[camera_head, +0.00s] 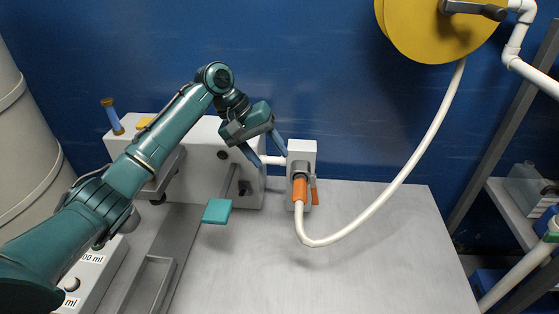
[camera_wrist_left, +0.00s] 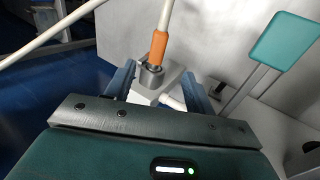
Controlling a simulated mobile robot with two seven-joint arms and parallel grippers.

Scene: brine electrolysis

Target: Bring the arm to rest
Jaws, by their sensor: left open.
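My left arm reaches in from the left in the head view. Its gripper (camera_head: 268,152) is open, with blue fingers pointing down in front of the white housing, near a white pipe stub. The left wrist view shows the two blue fingers (camera_wrist_left: 160,88) apart, with nothing held between them. An orange connector (camera_head: 299,189) on a white hose sits at the grey-white outlet block (camera_head: 302,150), just right of the gripper. The orange connector also shows in the left wrist view (camera_wrist_left: 158,45), beyond the fingers. My right gripper is not in view.
A teal paddle (camera_head: 217,211) sticks out from the white housing (camera_head: 200,165) below the gripper. The white hose (camera_head: 405,165) curves up to a yellow reel (camera_head: 425,30). The grey bench top (camera_head: 350,255) is largely clear. A shelf with containers (camera_head: 525,185) stands at right.

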